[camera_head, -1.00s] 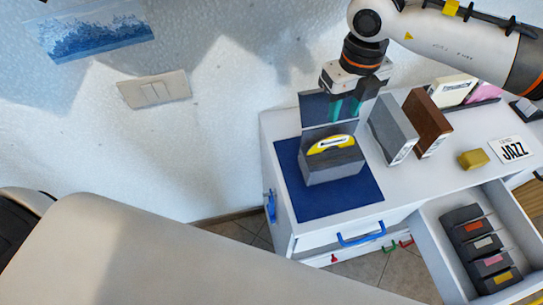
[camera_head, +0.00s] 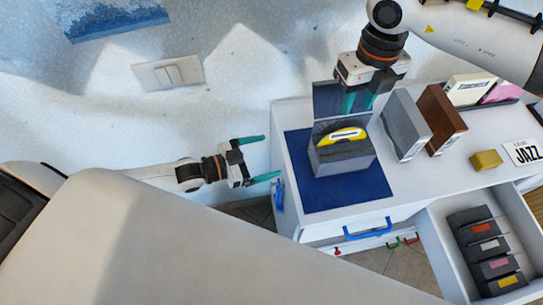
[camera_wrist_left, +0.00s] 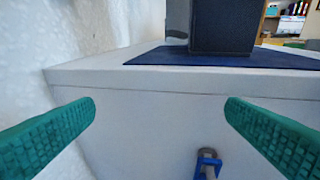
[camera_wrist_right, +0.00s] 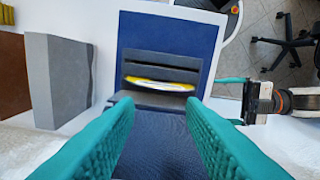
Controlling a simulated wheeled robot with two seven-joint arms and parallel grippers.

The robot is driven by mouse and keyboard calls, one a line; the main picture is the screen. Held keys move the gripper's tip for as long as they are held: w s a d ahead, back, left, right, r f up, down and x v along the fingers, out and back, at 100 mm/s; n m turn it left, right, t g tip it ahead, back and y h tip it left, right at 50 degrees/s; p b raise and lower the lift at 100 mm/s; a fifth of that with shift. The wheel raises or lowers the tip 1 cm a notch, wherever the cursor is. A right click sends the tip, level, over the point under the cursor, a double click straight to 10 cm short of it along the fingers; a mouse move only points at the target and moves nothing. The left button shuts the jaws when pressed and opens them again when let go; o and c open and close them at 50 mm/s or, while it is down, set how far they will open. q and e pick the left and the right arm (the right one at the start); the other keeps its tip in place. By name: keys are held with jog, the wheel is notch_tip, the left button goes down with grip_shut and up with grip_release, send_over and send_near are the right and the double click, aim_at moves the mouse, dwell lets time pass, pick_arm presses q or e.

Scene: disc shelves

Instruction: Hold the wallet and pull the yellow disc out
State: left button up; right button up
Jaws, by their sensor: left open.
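The wallet (camera_head: 345,159) is a dark grey case, its dark blue flap (camera_head: 326,97) standing upright at the back. It sits on the blue mat (camera_head: 370,190). The yellow disc (camera_head: 342,135) stands in its slot with its upper part showing; it also shows in the right wrist view (camera_wrist_right: 158,84). My left gripper (camera_head: 272,158) is open and empty, left of the cabinet. In the left wrist view the wallet's dark side (camera_wrist_left: 222,27) shows above the fingers.
A grey case (camera_head: 404,124) and a brown case (camera_head: 442,121) stand right of the wallet. A yellow block (camera_head: 486,160) and JAZZ sign (camera_head: 522,153) lie further right. An open drawer (camera_head: 437,244) holds several dark cases. A blue handle (camera_head: 368,230) juts from the cabinet front.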

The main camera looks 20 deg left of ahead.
aim_at(314, 152)
pick_arm(q)
jog(key=s+d+r+m+g+h, duration=0.1)
jog(key=s+d+r+h, duration=0.1)
jog(key=r, duration=0.2)
jog(key=s+d+r+m+h, duration=0.1)
jog(key=s+d+r+h, duration=0.1)
jog(key=d+r, duration=0.15)
jog(key=x, duration=1.1)
jog(key=shift+w+a+r, duration=0.2)
jog(key=shift+w+r, duration=0.1)
jog(key=shift+w, duration=0.05)
jog(key=c, duration=1.1)
